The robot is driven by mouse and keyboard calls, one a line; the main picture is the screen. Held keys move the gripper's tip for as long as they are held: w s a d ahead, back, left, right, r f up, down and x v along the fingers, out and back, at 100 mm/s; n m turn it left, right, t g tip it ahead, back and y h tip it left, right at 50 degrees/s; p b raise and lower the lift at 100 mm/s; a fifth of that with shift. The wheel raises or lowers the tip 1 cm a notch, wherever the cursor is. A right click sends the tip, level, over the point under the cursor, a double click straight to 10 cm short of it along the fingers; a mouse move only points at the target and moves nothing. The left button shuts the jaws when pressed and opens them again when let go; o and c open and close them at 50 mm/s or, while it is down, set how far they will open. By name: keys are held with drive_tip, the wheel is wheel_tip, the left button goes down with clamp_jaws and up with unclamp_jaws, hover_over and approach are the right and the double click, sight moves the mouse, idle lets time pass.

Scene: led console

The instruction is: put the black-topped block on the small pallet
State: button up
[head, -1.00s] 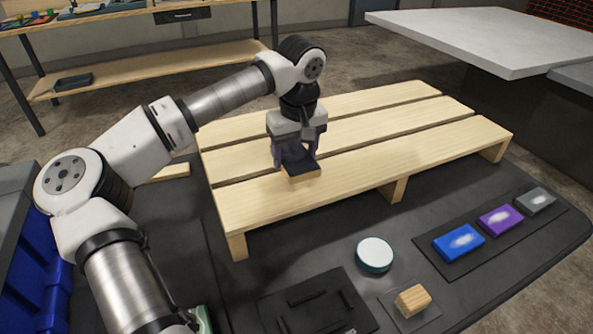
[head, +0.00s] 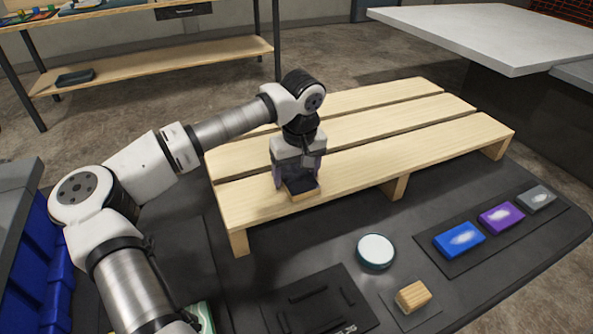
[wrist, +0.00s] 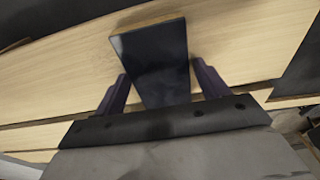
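The black-topped block (head: 302,187), with light wood sides, is at the near left part of the small pallet (head: 420,150), on or just above its front slat; I cannot tell if it touches. My gripper (head: 299,177) is directly over the block, pointing down, with its dark purple fingers at the block's two sides. The block's lower faces are mostly hidden there.
The rest of the pallet's slats are bare. In front lie a round white-topped disc (head: 375,251), a small wooden block (head: 412,296), a black slotted plate (head: 318,302), and blue (head: 459,240), purple (head: 501,217) and grey (head: 537,199) blocks on a dark strip. Blue bins (head: 38,255) stand left.

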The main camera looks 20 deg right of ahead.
sight(299, 179)
drive_tip(key=shift+o, duration=1)
drive_tip(key=shift+r, duration=0.2)
wheel_tip(299, 179, up, 12)
drive_tip(key=s, duration=0.1)
drive_tip(key=shift+s+b, duration=0.2)
drive_tip(key=shift+b, duration=0.15)
drive_tip(key=shift+f, duration=0.1)
